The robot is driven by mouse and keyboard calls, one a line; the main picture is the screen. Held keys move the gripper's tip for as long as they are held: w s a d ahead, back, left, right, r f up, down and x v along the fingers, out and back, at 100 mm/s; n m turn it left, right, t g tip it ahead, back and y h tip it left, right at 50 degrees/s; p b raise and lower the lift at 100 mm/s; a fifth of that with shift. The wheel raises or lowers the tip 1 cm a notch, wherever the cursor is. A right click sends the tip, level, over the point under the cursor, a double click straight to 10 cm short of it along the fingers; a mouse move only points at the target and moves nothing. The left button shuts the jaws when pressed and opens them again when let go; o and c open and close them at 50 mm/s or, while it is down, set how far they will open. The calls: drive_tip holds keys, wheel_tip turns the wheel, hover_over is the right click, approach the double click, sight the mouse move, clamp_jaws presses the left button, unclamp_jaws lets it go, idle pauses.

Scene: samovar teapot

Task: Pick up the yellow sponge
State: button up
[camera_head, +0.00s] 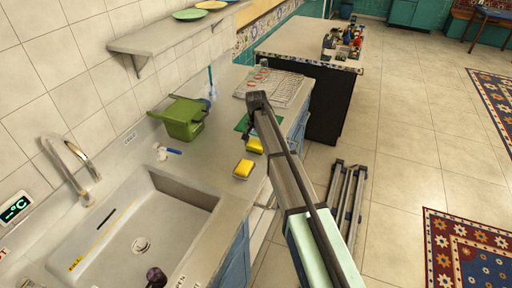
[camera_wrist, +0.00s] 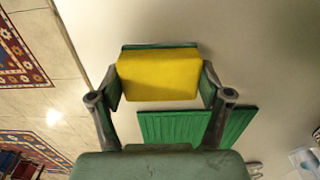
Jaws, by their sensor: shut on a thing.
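A yellow sponge (camera_wrist: 160,76) with a green layer at its far edge sits between the two fingers of my gripper (camera_wrist: 161,84) in the wrist view. Both fingers press against its sides, and my gripper is shut on it. In the head view, this seems to be the yellow sponge (camera_head: 254,145) beside my arm, over the counter. My gripper is largely hidden by the arm there. I cannot tell whether the sponge touches the counter. A second yellow sponge (camera_head: 243,168) lies on the counter nearer the sink.
A ribbed green mat (camera_wrist: 196,126) lies right by the held sponge. A green container (camera_head: 184,118) stands at the wall. The sink (camera_head: 165,184) is to the left, and a wire rack (camera_head: 285,90) lies farther back. The counter edge drops to the floor at right.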

sight(256, 144)
wheel_tip(256, 144, up, 20)
drive_tip(key=b, duration=0.4)
idle(0.4)
drive_tip(key=shift+o, duration=0.3)
